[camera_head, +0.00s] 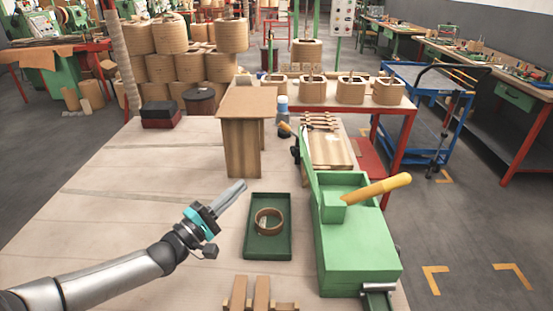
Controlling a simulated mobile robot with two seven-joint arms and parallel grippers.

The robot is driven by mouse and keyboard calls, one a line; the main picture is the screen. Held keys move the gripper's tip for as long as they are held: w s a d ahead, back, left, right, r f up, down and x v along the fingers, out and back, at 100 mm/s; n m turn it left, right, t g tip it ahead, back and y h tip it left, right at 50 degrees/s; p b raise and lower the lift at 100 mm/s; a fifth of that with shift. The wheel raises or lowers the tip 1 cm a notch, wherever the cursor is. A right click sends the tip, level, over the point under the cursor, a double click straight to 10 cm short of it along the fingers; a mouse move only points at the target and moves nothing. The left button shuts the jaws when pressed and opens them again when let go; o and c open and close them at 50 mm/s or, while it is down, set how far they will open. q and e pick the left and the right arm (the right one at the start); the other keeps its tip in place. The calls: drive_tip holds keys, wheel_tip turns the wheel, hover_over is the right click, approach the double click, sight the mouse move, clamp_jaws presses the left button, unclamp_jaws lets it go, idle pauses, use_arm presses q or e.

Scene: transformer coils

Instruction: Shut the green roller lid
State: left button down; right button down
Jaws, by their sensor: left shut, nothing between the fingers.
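The green roller machine (358,250) stands on the right part of the table. A narrow green panel (309,170), which looks like its lid, stands raised along the machine's left side. A yellow handle (378,188) sticks out to the upper right from a green block on top. My left gripper (236,192) is shut and empty. It is above the table, left of the machine and apart from it, pointing up and right. My right gripper is not in view.
A green tray (251,246) with a brown ring (268,220) in it lies between my left gripper and the machine. A tall wooden stand (243,145) is behind it. Wooden pieces (262,295) lie at the front edge.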

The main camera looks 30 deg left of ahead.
use_arm(q)
drive_tip(key=d+x, duration=0.2)
drive_tip(key=x, duration=1)
drive_tip(key=shift+d+r+b, duration=0.4)
drive_tip(key=shift+d+b, duration=0.05)
drive_tip(key=shift+d, duration=0.05)
